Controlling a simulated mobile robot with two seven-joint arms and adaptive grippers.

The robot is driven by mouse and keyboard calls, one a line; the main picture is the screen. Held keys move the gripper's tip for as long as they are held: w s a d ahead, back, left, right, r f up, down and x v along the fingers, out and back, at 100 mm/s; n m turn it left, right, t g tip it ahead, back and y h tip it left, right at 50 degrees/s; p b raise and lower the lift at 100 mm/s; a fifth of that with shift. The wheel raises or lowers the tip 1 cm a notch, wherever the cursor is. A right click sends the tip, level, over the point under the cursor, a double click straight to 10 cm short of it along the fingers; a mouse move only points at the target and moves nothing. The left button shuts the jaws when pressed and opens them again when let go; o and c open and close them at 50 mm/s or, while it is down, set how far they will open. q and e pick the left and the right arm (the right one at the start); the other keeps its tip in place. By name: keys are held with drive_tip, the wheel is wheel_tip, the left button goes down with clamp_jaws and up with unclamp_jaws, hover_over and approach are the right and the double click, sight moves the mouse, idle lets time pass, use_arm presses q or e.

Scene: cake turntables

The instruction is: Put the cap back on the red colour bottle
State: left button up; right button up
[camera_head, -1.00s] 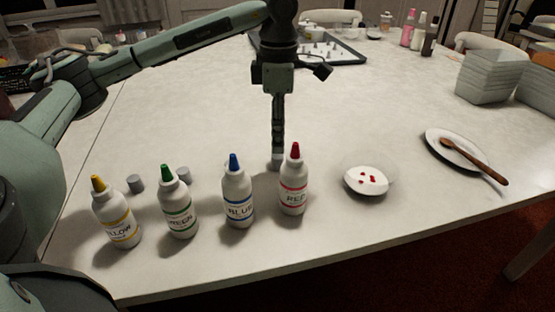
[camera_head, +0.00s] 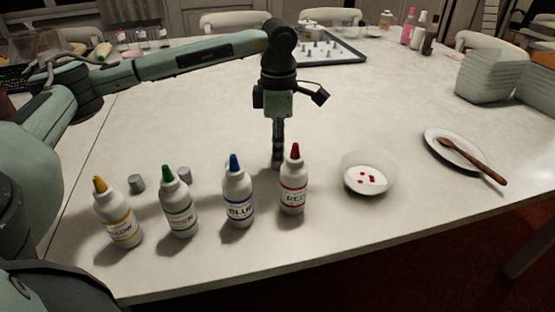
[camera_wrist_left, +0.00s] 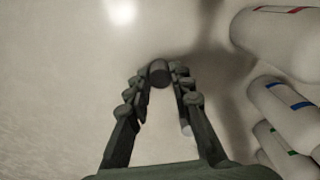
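The red colour bottle (camera_head: 293,183) stands upright with its red nozzle bare. My left gripper (camera_head: 277,160) points down at the table, just behind and left of it. In the left wrist view a dark grey cap (camera_wrist_left: 158,74) sits between my left fingertips (camera_wrist_left: 160,70). The fingers are close on both sides of it, but I cannot tell if they grip it. The red bottle also shows at the upper right of that view (camera_wrist_left: 275,42). My right gripper is not in view.
Blue (camera_head: 238,195), green (camera_head: 178,205) and yellow (camera_head: 120,218) bottles stand left of the red one. Loose grey caps (camera_head: 136,183) (camera_head: 184,173) lie behind them.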

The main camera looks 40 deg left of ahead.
use_arm(q)
wheel_tip(320, 180, up, 10)
idle(0.7)
